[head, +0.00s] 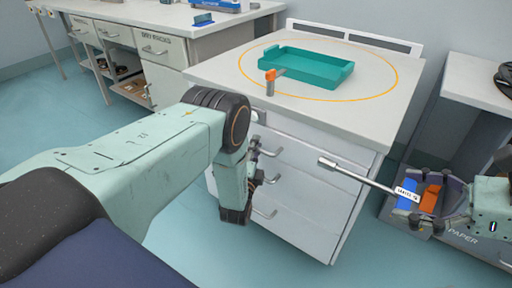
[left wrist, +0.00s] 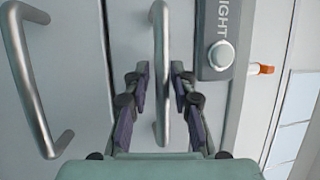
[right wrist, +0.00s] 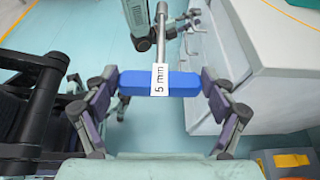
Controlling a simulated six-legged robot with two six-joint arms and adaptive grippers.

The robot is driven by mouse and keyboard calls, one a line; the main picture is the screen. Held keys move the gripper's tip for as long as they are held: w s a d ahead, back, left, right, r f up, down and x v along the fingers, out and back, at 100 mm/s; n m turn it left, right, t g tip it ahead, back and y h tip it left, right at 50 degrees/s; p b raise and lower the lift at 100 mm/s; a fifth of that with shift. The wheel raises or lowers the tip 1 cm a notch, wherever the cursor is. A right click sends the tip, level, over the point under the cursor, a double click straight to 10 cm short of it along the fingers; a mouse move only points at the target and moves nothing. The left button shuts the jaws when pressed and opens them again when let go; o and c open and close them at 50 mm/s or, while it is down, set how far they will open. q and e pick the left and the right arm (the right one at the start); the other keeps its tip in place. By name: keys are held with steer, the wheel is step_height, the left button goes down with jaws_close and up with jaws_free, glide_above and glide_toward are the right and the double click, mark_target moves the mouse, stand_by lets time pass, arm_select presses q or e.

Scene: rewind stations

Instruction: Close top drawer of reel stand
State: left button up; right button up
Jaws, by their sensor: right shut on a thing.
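The reel stand (head: 330,120) is a white cabinet with several drawers, in the middle of the head view. In the left wrist view, a metal bar handle (left wrist: 162,30) on the drawer front nearest the labelled button box stands between the fingers of my left gripper (left wrist: 162,75). These fingers are apart, with gaps beside the bar. In the head view my left arm partly hides the drawer fronts; whether the top drawer stands out cannot be told. My right gripper (right wrist: 160,85) is shut on a blue-handled 5 mm driver (right wrist: 135,82), whose metal shaft points towards the stand.
A teal tray (head: 325,77) and a small orange-topped post (head: 270,82) sit on the stand, within or near an orange ring. Another handle (left wrist: 40,80) lies left in the left wrist view. A grey bench (head: 480,85) stands right, a workbench (head: 130,15) behind left.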

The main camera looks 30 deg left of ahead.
arm_select(q)
steer(key=shift+o, duration=0.6)
steer(key=shift+s, duration=0.1)
steer(key=shift+s+r, duration=0.1)
steer(key=shift+s, duration=0.1)
steer(key=v, duration=0.7)
steer(key=shift+s, duration=0.15)
